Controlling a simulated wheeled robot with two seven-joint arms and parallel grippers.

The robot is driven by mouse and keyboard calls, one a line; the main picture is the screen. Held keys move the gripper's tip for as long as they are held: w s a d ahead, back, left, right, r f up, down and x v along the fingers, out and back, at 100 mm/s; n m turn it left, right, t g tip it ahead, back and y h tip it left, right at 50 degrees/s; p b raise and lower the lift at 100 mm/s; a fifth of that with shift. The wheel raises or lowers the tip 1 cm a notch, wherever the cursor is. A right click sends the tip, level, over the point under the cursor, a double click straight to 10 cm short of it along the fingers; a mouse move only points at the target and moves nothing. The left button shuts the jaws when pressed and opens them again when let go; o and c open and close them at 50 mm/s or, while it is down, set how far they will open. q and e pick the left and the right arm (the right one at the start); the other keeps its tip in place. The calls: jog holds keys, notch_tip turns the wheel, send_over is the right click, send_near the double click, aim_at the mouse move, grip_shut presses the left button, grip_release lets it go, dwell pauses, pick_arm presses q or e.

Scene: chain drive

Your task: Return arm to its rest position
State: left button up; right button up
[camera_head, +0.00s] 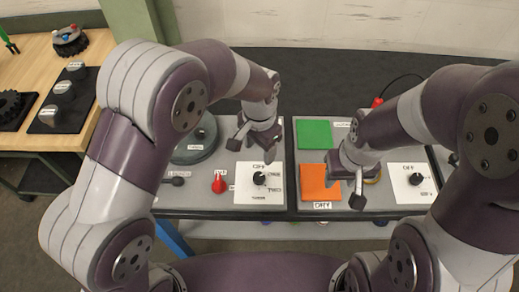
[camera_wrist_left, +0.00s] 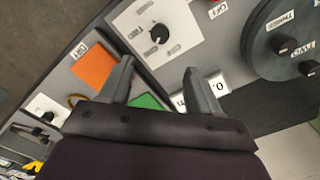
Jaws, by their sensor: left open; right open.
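In the head view my left arm comes in from the left, and its gripper (camera_head: 240,134) is above the left panel, right of a round grey dial (camera_head: 196,149). In the left wrist view its two fingers (camera_wrist_left: 160,82) are spread apart with nothing between them. My right gripper (camera_head: 347,180) is above the right panel, beside the orange square (camera_head: 314,188). Its jaws appear apart and I see no object in them. Part of the panel is hidden beneath both arms.
The panels carry a green square (camera_head: 314,134), a white dial plate (camera_head: 250,193), another dial plate (camera_head: 402,190) and a red knob (camera_head: 219,184). A wooden bench (camera_head: 32,52) stands at the left, with a black board (camera_head: 50,121) of grey parts. Grey floor lies behind the panels.

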pick_arm(q)
jog(key=s+a+r+n, duration=0.1)
jog(key=s+a+n, duration=0.3)
jog(key=a, duration=0.5)
jog(key=s+a+r+n+t, duration=0.1)
jog(key=s+a+n, duration=0.4)
jog(key=a, duration=0.5)
jog(key=shift+s+r, duration=0.55)
jog(key=shift+s, duration=0.2)
jog(key=shift+s+a, duration=0.1)
jog(key=shift+a, duration=0.05)
dwell(1.6)
